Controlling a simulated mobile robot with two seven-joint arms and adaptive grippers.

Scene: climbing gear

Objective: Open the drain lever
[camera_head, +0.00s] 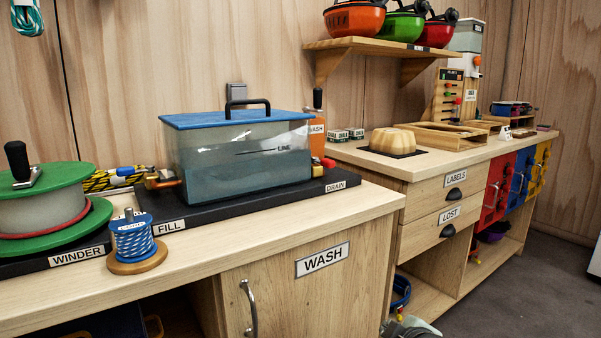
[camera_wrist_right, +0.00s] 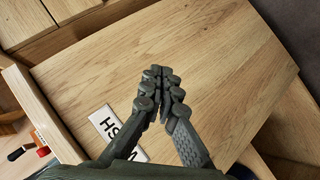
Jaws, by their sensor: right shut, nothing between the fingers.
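A clear wash tank (camera_head: 240,160) with a blue lid and black handle stands on a black base, partly filled with bluish water. At its right end, above the DRAIN label (camera_head: 336,186), a small red drain lever (camera_head: 328,163) sits beside a brass-coloured fitting (camera_head: 317,171). My right gripper shows only in part at the bottom edge of the head view (camera_head: 410,329), low in front of the cabinet and well apart from the lever. In the right wrist view its fingers (camera_wrist_right: 157,73) are together and empty, before the wooden WASH door. My left gripper is out of view.
A brass fill valve (camera_head: 162,180), a green winder reel (camera_head: 45,210) and a blue rope spool (camera_head: 133,240) stand left of the tank. An orange WASH bottle (camera_head: 314,136) stands behind the lever. The counter's front strip (camera_head: 290,218) is clear.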

